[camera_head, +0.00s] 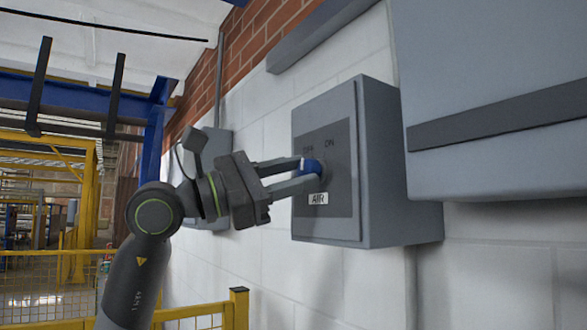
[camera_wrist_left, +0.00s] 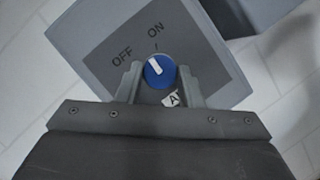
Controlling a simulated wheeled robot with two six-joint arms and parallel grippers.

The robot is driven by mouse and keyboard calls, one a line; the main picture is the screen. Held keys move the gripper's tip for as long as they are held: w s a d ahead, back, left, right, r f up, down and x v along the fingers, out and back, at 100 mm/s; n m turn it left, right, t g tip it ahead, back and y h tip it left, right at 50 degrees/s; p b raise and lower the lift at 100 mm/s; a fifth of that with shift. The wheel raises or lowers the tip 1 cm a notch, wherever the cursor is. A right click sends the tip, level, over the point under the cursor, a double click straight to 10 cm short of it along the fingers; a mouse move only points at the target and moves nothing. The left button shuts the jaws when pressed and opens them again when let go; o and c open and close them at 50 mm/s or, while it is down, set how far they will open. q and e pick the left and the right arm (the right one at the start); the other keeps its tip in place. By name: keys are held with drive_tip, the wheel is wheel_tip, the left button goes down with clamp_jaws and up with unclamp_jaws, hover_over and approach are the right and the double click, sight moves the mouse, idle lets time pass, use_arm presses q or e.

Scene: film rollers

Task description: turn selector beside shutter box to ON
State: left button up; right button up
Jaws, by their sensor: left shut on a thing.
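The selector is a blue knob with a white pointer line (camera_wrist_left: 159,71), on the dark plate (camera_head: 343,150) of a grey wall box (camera_head: 382,165). The plate is marked OFF at left and ON at right, with a white AIR label below. In the left wrist view the pointer aims between OFF and ON. My left gripper (camera_head: 311,173) is shut on the knob, one finger on each side, and also shows in the wrist view (camera_wrist_left: 160,82). The fingers hide part of the knob in the head view. My right gripper is not in view.
A large grey box (camera_head: 500,80) with a dark band, perhaps the shutter box, is on the wall at right. A smaller grey box (camera_head: 215,150) is behind my left arm. Yellow railing (camera_head: 238,305) stands below. White block wall surrounds the selector box.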

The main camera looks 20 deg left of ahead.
use_arm(q)
drive_tip(key=m+p, duration=0.1)
drive_tip(key=m, duration=0.1)
drive_tip(key=m+g+p, duration=0.1)
drive_tip(key=m, duration=0.1)
drive_tip(key=shift+a+r+m+g, duration=0.1)
drive_tip(key=shift+r+m+g, duration=0.1)
drive_tip(key=shift+m+g, duration=0.1)
drive_tip(key=shift+m+g+p, duration=0.3)
drive_tip(key=shift+m, duration=0.4)
drive_tip(key=o, duration=1)
drive_tip(key=shift+c, duration=0.2)
drive_tip(key=shift+a+f, duration=0.1)
